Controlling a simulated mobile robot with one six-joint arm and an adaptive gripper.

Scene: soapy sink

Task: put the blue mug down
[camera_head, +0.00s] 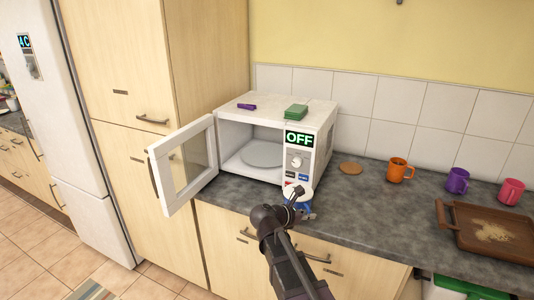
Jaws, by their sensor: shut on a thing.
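My gripper (301,198) is shut on the blue mug (291,205), in front of the microwave's lower right corner, by the counter's front edge. Only small blue parts of the mug show, with a round white patch at its top. My gripper and arm hide most of it. I cannot tell whether the mug touches the counter (355,215).
The white microwave (327,128) has its door (184,166) swung open to the left, a plate (262,154) inside and its display reading OFF.

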